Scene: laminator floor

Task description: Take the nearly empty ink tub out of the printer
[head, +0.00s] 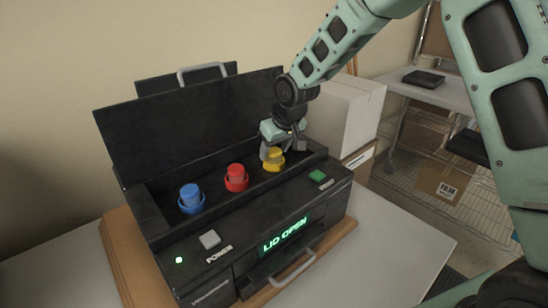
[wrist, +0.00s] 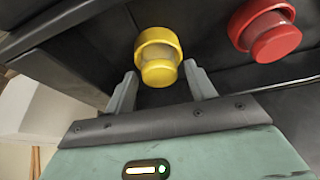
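The black printer (head: 225,235) has its lid up, and its display reads "LID OPEN". Three ink tubs stand upright in its bay: blue (head: 190,198), red (head: 236,178) and yellow (head: 273,158). The ink levels are hard to tell. My gripper (head: 284,152) is at the yellow tub, the rightmost in the head view. In the wrist view, my gripper (wrist: 161,76) is open, one finger on each side of the yellow tub (wrist: 160,60). Small gaps seem to show, but I cannot tell about contact. The red tub (wrist: 270,32) is to the right there.
The raised lid (head: 190,125) stands behind the tubs. The printer rests on a wooden board on a white table (head: 400,240), which has free room at right. White boxes (head: 345,115) stand behind at right. A wire rack with a "FILM" carton (head: 440,187) is farther right.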

